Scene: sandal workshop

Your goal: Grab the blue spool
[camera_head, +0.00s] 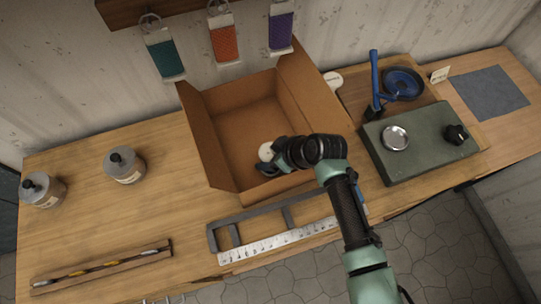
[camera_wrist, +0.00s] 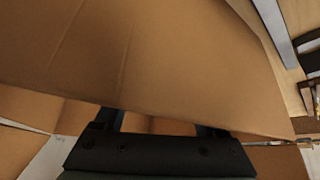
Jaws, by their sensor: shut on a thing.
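My gripper (camera_head: 265,158) is inside the open cardboard box (camera_head: 239,118), low near its front side. It is shut on a small white round-ended thing (camera_head: 265,152). The rest of that thing is hidden by the fingers, and I cannot tell if it is the blue spool. In the wrist view, my gripper (camera_wrist: 160,130) shows only its base and finger roots, as a box flap (camera_wrist: 150,50) covers the fingertips. A blue round ring-shaped thing (camera_head: 403,83) lies at the back right, apart from my gripper.
The box walls and flaps stand close around my gripper. A green-grey device (camera_head: 420,142) with a silver disc and a blue-handled tool (camera_head: 375,85) are to the right. A metal frame with a ruler (camera_head: 280,240) lies in front. Two jars (camera_head: 125,166) stand left.

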